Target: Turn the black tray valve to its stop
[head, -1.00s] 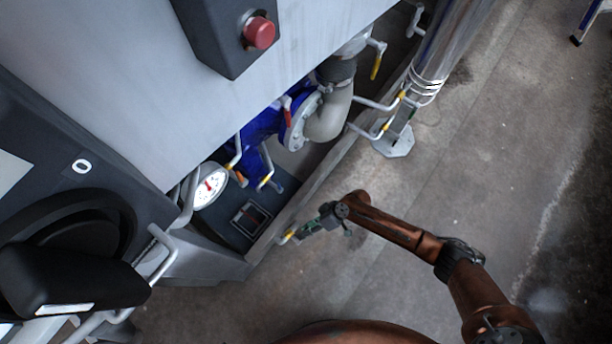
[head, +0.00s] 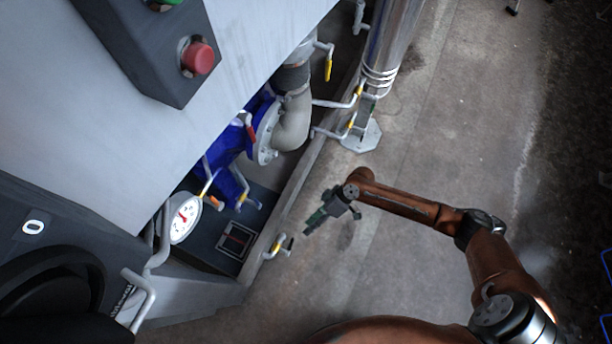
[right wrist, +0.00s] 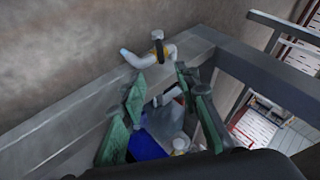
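The tray valve is a small black handle (head: 290,243) on a white pipe stub (head: 271,249) with a yellow collar, at the tray's outer edge. In the right wrist view the black handle (right wrist: 158,47) stands above its pipe (right wrist: 137,58), beyond the fingertips. My right gripper (head: 309,228) is up and to the right of the valve in the head view, apart from it. In the right wrist view its green fingers (right wrist: 158,85) are spread with nothing held between them. My left gripper is not in view.
A grey tray wall (head: 300,195) runs beside the valve. Behind it are a blue pipe body (head: 218,150), a white gauge (head: 185,218) and other valves, including a yellow-handled one (head: 328,69). A steel column (head: 390,50) stands further back.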

